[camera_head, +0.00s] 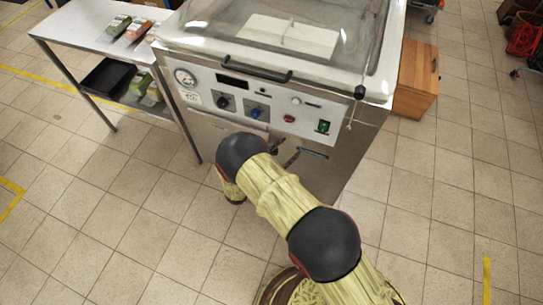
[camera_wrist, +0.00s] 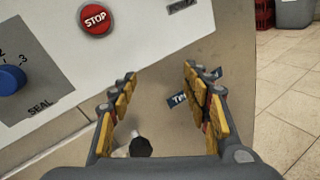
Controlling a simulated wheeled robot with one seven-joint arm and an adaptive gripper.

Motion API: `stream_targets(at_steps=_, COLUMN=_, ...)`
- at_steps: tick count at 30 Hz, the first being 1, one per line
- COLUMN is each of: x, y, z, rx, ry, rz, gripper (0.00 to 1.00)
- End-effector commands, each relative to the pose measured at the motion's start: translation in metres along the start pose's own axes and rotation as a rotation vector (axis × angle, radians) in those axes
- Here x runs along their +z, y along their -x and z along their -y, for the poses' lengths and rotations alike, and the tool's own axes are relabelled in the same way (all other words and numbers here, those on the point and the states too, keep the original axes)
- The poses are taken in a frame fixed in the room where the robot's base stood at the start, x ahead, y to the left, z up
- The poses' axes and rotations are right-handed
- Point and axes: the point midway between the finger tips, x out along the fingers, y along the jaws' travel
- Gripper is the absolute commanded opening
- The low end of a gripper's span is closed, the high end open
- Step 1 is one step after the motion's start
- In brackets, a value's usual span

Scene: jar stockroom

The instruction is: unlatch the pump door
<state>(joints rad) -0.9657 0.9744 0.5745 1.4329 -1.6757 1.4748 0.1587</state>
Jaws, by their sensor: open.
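The pump door (camera_head: 222,133) is the grey metal front below the machine's control panel; my arm hides much of it. In the wrist view its beige-looking face (camera_wrist: 243,90) fills the middle. A dark rounded knob (camera_wrist: 140,147) with a pale base, apparently the latch, shows low between my fingers. A dark slanted piece in the head view (camera_head: 291,158) may be the same latch. My gripper (camera_wrist: 160,75) is open, its yellow-padded fingers on either side of the knob in the picture. I cannot tell whether they touch it.
The control panel (camera_head: 262,106) above carries a red stop button (camera_wrist: 95,19) and a blue dial (camera_wrist: 11,80). A side table (camera_head: 90,38) stands left, a wooden cabinet (camera_head: 413,85) right.

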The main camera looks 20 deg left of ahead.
Motion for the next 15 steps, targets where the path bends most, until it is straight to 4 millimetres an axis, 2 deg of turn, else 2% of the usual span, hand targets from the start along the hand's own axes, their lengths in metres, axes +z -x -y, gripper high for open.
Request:
stream_targets(at_steps=1, x=-0.028, y=0.014, z=0.0, rx=0.076, ry=0.04, rz=-0.003, gripper=0.48)
stream_targets(at_steps=3, x=-0.058, y=0.031, z=-0.003, rx=0.175, ry=0.079, rz=-0.007, gripper=0.48)
stream_targets(at_steps=6, x=-0.092, y=0.053, z=-0.003, rx=0.289, ry=0.119, rz=-0.013, gripper=0.48)
stream_targets(at_steps=9, x=-0.114, y=0.069, z=-0.001, rx=0.365, ry=0.144, rz=-0.02, gripper=0.48)
stream_targets(at_steps=11, x=-0.122, y=0.074, z=0.0, rx=0.393, ry=0.151, rz=-0.023, gripper=0.48)
stream_targets(at_steps=15, x=-0.129, y=0.073, z=-0.002, rx=0.417, ry=0.156, rz=-0.024, gripper=0.48)
